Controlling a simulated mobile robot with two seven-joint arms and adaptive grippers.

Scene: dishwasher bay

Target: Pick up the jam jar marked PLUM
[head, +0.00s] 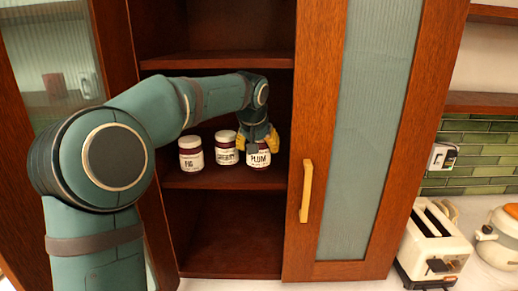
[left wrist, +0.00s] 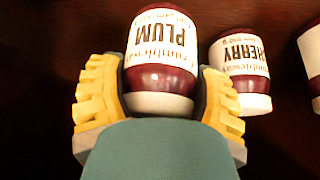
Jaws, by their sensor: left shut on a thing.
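The jam jar marked PLUM (head: 258,157) stands on the middle shelf of the open cabinet, at the right end of a row of jars. It has a dark plum body, white label and white lid. My left gripper (head: 258,143) is around it from above and in front, shut on it. In the left wrist view the PLUM jar (left wrist: 162,60) sits between the two yellow finger pads of the gripper (left wrist: 160,100). Whether its base touches the shelf is hard to tell. My right gripper is not in view.
The CHERRY jar (head: 226,148) stands close to the left of the PLUM jar, and the FIG jar (head: 190,154) is further left. The cabinet's right door (head: 365,130) has a yellow handle (head: 306,190). A toaster (head: 435,243) stands at the lower right.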

